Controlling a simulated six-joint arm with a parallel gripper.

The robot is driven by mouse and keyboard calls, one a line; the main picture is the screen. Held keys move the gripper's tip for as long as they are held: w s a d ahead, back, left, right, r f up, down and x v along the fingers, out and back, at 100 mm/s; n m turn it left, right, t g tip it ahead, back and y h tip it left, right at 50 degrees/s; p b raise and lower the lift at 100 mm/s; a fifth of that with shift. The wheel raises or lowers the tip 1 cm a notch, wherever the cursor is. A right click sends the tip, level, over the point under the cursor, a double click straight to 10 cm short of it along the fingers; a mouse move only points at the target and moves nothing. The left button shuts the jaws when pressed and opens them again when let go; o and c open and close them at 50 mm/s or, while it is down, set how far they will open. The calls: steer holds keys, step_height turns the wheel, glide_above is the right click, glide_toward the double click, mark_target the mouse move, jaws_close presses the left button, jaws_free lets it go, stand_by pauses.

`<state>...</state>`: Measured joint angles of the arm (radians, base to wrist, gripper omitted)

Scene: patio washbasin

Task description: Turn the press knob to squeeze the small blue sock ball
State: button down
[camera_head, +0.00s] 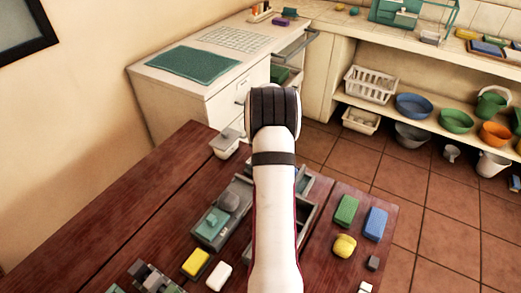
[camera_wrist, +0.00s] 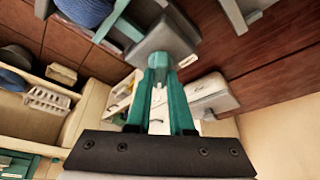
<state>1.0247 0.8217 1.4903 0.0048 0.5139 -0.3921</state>
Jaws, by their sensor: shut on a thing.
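My gripper (camera_wrist: 163,66), with teal fingers, is shut at the grey block of the press (camera_wrist: 170,36) in the wrist view. The press knob is held between the fingertips and mostly hidden by them. The small blue sock ball (camera_wrist: 86,9) is ribbed and round, sits in the press's grey frame at the top left of that view, and is cut by the picture edge. In the head view my own arm covers the gripper, the knob and the sock ball. Only part of the press's grey frame (camera_head: 307,222) shows right of the arm.
A grey device with a teal block (camera_head: 212,226) stands left of my arm. A lidded white box (camera_head: 227,144) is behind it. Green (camera_head: 346,209) and blue (camera_head: 376,223) blocks and a yellow lump (camera_head: 344,246) lie right. Yellow (camera_head: 196,263) and white (camera_head: 219,275) blocks lie in front.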

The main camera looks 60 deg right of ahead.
steer(key=shift+m+g, duration=0.4)
steer(key=shift+m, duration=0.7)
steer(key=c, duration=0.8)
jaws_free()
steer(key=shift+r, duration=0.1)
steer(key=v, duration=1.5)
steer(key=shift+a+r, duration=0.2)
steer(key=shift+a, duration=0.2)
